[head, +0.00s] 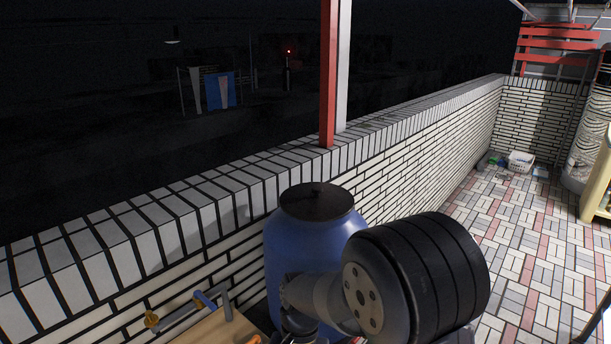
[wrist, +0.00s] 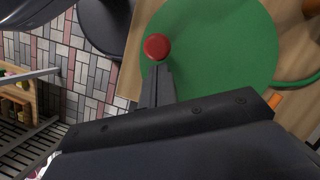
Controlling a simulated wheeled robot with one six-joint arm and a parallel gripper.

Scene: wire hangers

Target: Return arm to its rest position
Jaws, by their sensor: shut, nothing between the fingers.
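My gripper (wrist: 160,75) shows in the wrist view with its dark fingers together and nothing between them. Its tips lie just below a small round red object (wrist: 157,46) in the picture. Whether they touch it, I cannot tell. Behind them is a large flat green disc (wrist: 230,40) on a light wooden surface (wrist: 130,70). In the head view parts of my arm fill the lower middle; my gripper is not visible there. No wire hanger can be made out.
A blue barrel (head: 285,245) with a dark lid stands against the white brick wall (head: 415,165), close to my arm. A brass-ended tap pipe (head: 175,312) is at lower left. A red post (head: 328,80) rises at the wall. Tiled floor (head: 540,235) lies open at right.

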